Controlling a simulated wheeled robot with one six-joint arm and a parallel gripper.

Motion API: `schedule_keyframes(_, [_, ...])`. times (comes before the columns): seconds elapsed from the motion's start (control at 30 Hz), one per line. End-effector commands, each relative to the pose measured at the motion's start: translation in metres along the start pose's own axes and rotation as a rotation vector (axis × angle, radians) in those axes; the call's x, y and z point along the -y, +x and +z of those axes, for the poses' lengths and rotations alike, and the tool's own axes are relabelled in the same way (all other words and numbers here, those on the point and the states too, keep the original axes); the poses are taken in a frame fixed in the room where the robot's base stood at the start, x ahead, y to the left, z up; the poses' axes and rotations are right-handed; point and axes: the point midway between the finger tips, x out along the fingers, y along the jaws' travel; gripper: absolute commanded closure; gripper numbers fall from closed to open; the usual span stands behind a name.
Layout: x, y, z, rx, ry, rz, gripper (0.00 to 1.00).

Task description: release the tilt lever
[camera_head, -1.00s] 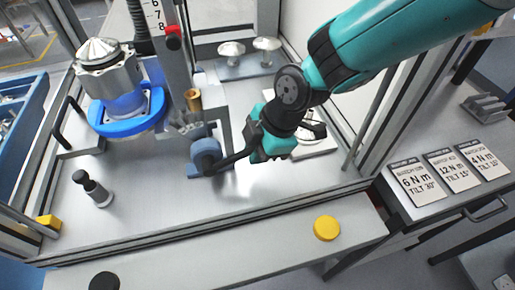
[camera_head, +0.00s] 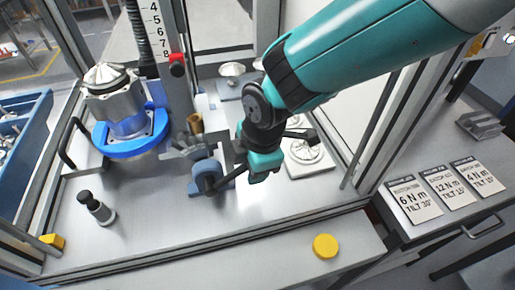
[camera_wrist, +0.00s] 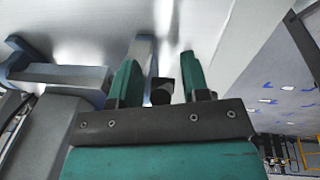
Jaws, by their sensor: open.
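A grey bar (camera_wrist: 145,50) with a black knob (camera_wrist: 162,92), which looks like the tilt lever, shows between my fingers in the wrist view. My gripper (camera_wrist: 158,62) is open, one teal finger on each side of the knob, with gaps visible. In the head view my gripper (camera_head: 262,170) points down beside the blue-grey pivot (camera_head: 206,176) at the column's foot. The lever is mostly hidden there by the gripper. Left of the pivot, a silver housing (camera_head: 112,100) sits in a blue cradle (camera_head: 130,140).
A short post with a black knob (camera_head: 95,207) stands at front left. A yellow button (camera_head: 325,246) is on the front ledge. A pale plate (camera_head: 308,158) lies right of my gripper. Frame posts and torque cards (camera_head: 413,201) are at the right.

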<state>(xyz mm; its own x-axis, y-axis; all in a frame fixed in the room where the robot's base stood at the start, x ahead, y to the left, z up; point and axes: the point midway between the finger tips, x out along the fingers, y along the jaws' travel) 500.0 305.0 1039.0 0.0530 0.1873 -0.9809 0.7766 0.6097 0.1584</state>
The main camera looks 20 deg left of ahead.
Motion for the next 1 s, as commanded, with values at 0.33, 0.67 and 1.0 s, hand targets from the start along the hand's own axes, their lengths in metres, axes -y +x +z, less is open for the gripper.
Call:
schedule_keyframes(0.33, [-0.001,-0.05,0.0,-0.002,0.001,0.007,0.58])
schedule_keyframes(0.67, [-0.001,-0.133,0.0,-0.002,0.0,0.007,0.58])
schedule_keyframes(1.0, [0.0,-0.173,0.0,0.0,0.0,0.001,0.58])
